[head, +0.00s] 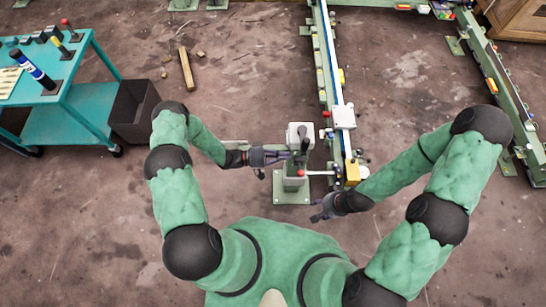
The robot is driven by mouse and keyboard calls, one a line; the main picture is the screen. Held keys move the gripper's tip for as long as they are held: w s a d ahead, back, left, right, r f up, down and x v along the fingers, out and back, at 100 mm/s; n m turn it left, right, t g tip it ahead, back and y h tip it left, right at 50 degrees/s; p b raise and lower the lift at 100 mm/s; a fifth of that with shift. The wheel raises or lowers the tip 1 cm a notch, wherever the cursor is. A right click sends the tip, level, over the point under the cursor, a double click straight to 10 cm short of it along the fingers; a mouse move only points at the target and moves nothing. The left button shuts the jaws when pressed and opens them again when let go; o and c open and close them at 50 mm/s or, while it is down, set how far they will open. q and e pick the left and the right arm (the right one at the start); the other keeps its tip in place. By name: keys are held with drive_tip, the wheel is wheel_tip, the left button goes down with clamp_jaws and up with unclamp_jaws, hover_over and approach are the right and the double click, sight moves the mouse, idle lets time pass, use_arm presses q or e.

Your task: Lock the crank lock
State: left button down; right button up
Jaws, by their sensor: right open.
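The ring inverter unit is a grey-topped machine (299,133) on a green post with a square base plate (291,197), just ahead of my body. A pale lever with a red ball end (301,173) sticks out at its right side; I cannot tell whether this is the crank lock. My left gripper (286,156) is at the machine's left face, its fingertips at or very near a dark part there; whether they grip it is too small to tell. My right gripper (318,211) is open and empty, below and right of the lever, apart from it.
A long green rail (327,60) runs away behind the machine, with a white box (344,117) and a yellow block (352,172) on it. A teal cart (80,120) with a dark bin (134,108) stands at left. A wooden bar (186,70) lies on the floor.

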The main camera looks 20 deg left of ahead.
sight(300, 169)
use_arm(q)
drive_tip(key=d, duration=0.1)
drive_tip(key=s+d+f+b, duration=0.1)
drive_tip(key=s+d, duration=0.1)
drive_tip(key=d, duration=0.1)
drive_tip(key=shift+s+d+f+b, duration=0.1)
drive_tip(key=shift+f+b, duration=0.25)
drive_tip(key=shift+f, duration=0.05)
use_arm(e)
wheel_tip(300, 169, down, 2)
use_arm(q)
drive_tip(key=shift+s, duration=0.1)
use_arm(e)
drive_tip(key=shift+r, duration=0.1)
use_arm(q)
drive_tip(key=shift+s+f+p, duration=0.15)
drive_tip(key=shift+s+p, duration=0.1)
drive_tip(key=shift+p, duration=0.15)
use_arm(e)
drive_tip(key=shift+w+r, duration=0.3)
drive_tip(key=shift+w, duration=0.5)
